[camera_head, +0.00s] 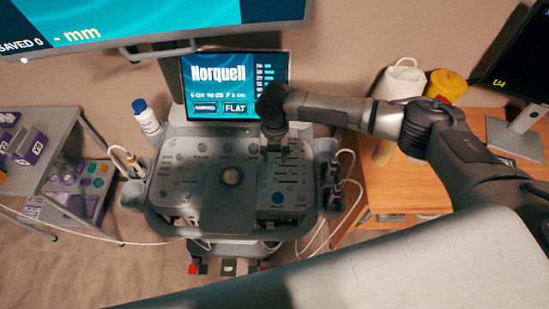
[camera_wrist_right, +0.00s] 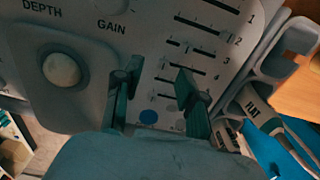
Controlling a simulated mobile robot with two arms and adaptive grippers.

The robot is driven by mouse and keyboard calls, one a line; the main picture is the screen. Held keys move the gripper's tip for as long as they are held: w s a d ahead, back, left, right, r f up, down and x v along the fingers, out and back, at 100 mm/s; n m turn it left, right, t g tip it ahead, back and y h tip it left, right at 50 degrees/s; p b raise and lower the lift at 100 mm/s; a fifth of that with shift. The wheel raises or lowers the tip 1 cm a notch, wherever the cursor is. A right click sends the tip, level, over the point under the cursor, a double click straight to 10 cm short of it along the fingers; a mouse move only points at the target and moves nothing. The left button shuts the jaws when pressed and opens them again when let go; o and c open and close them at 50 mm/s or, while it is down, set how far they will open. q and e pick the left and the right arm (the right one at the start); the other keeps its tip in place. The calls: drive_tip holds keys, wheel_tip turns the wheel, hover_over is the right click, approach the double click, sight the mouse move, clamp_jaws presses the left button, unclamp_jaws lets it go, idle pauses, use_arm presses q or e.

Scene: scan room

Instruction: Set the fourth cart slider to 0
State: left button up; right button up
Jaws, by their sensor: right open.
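The cart's control panel (camera_head: 190,182) lies below its screen in the head view. In the right wrist view the panel shows a stack of numbered slider tracks, with the label 4 (camera_wrist_right: 217,77) beside the fourth slider (camera_wrist_right: 195,70). The right finger overlaps the area near this track, and the exact knob position is hard to tell. My right gripper (camera_wrist_right: 155,84) is open with nothing between its fingers, over the lower slider rows. In the head view my right gripper (camera_head: 275,143) is at the panel's upper right. Whether it touches the panel is unclear. My left gripper is not in view.
A trackball (camera_wrist_right: 61,69) and a blue button (camera_wrist_right: 148,117) are on the panel. Probes and cables hang in holders (camera_head: 332,195) at the cart's right side. A white bottle (camera_head: 147,117) stands at the left. A wooden desk (camera_head: 400,190) is to the right.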

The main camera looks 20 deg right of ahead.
sight(274, 163)
wheel_tip(274, 163, up, 9)
drive_tip(key=shift+r, duration=0.15)
idle(0.5)
